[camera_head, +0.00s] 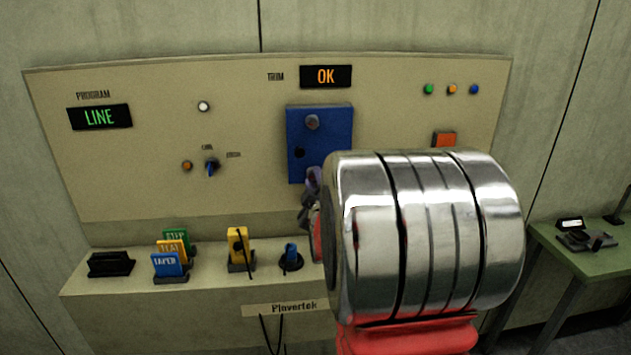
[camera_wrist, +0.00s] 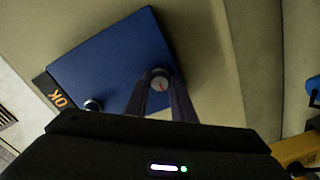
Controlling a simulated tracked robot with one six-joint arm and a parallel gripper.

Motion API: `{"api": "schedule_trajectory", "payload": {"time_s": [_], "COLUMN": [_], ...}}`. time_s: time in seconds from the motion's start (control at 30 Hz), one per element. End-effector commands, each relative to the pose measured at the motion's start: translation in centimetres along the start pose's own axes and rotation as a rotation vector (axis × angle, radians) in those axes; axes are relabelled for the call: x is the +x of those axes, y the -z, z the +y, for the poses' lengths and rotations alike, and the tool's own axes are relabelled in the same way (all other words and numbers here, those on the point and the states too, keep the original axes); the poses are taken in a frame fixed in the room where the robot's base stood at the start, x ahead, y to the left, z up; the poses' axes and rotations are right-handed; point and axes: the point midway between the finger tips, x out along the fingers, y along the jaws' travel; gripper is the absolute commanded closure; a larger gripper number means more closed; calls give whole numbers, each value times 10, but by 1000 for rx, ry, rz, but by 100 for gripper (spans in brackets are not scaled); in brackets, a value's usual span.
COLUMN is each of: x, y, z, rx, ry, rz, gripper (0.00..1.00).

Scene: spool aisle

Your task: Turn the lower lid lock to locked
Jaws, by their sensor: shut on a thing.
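The blue lid (camera_head: 296,140) is mounted on the cream panel, below the OK display. The upper lid lock (camera_head: 312,122) is a round grey knob near its top; it also shows in the wrist view (camera_wrist: 93,104). The lower lid lock (camera_wrist: 160,80) is a round pale knob with a short orange-red mark on its face. My gripper (camera_wrist: 162,93) has its two fingers closed on the lower lock, one on each side.
The OK display (camera_head: 325,76) is above the lid. A small switch (camera_head: 211,166) is left of it. Colored cards (camera_head: 170,264), a yellow block (camera_head: 238,247) and a blue knob (camera_head: 291,257) stand on the ledge below. A green table (camera_head: 580,262) is at right.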

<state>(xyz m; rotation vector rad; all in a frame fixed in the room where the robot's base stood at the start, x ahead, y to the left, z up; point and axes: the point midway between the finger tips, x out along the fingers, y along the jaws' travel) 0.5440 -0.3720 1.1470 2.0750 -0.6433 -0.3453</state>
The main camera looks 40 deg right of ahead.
Motion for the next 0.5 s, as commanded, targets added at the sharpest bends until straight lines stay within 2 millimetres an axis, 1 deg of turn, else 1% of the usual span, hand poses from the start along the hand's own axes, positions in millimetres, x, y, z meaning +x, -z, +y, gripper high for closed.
{"api": "schedule_trajectory", "payload": {"time_s": [0.03,0.4,0.43,0.5], "x": [-1,-1,-1,-1], "y": [-4,-4,-4,-4], "z": [-3,-4,-4,-4], "rx": [-4,-8,-8,-8], "ry": [7,8,8,8], "rz": [-8,-8,-8,-8], "gripper": [99,99,75,70]}}
